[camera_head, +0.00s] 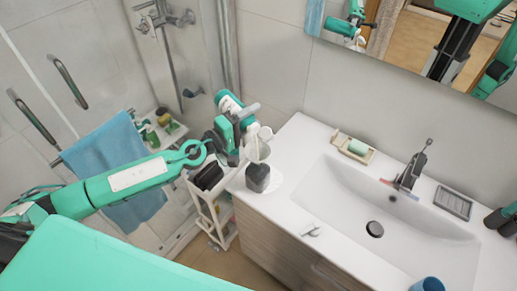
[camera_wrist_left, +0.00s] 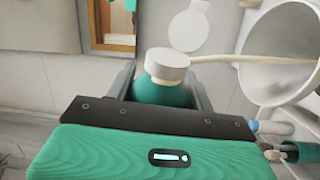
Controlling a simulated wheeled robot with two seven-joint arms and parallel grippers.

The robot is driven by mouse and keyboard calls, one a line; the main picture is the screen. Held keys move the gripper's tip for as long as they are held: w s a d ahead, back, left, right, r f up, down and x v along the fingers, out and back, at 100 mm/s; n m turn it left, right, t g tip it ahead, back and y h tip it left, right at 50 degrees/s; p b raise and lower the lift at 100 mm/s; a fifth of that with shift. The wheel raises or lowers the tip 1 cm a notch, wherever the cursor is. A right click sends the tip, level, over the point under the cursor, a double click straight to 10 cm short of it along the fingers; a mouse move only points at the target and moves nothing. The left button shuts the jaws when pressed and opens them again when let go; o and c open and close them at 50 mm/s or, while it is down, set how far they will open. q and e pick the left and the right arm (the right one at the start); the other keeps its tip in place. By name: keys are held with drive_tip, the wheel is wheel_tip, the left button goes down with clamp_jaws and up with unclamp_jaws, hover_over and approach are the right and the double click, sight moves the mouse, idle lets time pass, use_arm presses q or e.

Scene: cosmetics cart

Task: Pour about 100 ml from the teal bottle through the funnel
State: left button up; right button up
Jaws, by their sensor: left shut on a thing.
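My left gripper (camera_head: 246,122) is above the left end of the white counter. In the left wrist view its fingers (camera_wrist_left: 165,85) are shut around the teal bottle (camera_wrist_left: 165,94), which has a white top. In the head view the bottle is small and hard to separate from the gripper. A white round-rimmed piece (camera_head: 257,150), which looks like the funnel, is above a dark container (camera_head: 257,178) on the counter. In the left wrist view a large white rim (camera_wrist_left: 281,52) is right of the bottle and apart from it. My right gripper is not in view.
The white sink (camera_head: 390,215) is to the right, with a faucet (camera_head: 411,170) and a soap dish (camera_head: 351,149) behind it. A white cart (camera_head: 213,208) with dark items stands left of the counter. A blue towel (camera_head: 115,170) hangs behind my left arm. A blue cup (camera_head: 427,285) is in front.

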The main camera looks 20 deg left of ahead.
use_arm(q)
drive_tip(key=shift+r, duration=0.1)
drive_tip(key=shift+s+d+f+m, duration=0.15)
drive_tip(key=shift+f+m, duration=0.35)
drive_tip(key=shift+m, duration=0.6)
drive_tip(key=shift+s+d+r+m+g+p, duration=0.15)
drive_tip(key=shift+d+r+m+p, duration=0.1)
drive_tip(key=shift+m+p, duration=0.7)
drive_tip(key=shift+s+d+r+m+g+p, duration=0.1)
drive_tip(key=shift+r+m+g+p, duration=0.1)
drive_tip(key=shift+m+p, duration=0.7)
idle(1.3)
drive_tip(key=shift+r+p, duration=0.25)
drive_tip(key=shift+p, duration=0.15)
idle(0.3)
